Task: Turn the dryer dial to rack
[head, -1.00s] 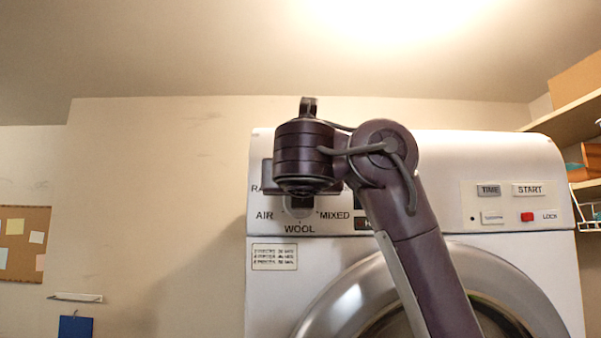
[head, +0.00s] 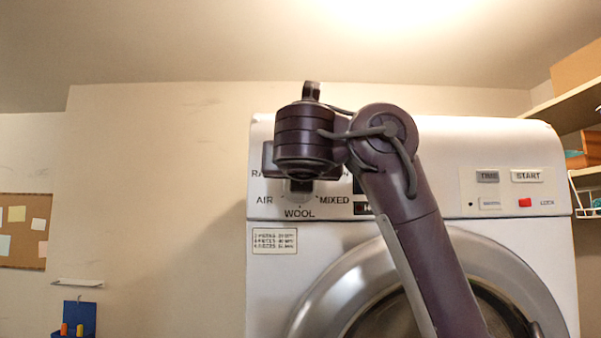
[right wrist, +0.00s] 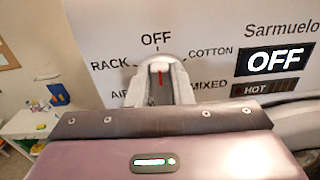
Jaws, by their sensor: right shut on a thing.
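The dryer dial (right wrist: 159,67) sits on the white panel, with OFF above it, RACK and AIR at its left and COTTON and MIXED at its right. Its red mark stands nearly upright, towards OFF. My right gripper (right wrist: 160,85) is shut on the dial, one finger on each side. In the head view my right wrist covers most of the dial and the labels above it; AIR, WOOL and MIXED show below. The dryer (head: 400,228) faces me. The dryer display (right wrist: 275,60) reads OFF. My left gripper is not in view.
TIME and START buttons (head: 527,176) and a red button (head: 525,202) are on the panel's right. The round door (head: 330,290) is below. Shelves (head: 570,107) stand at the right. A corkboard (head: 25,245) and a blue holder (head: 75,318) are at the left.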

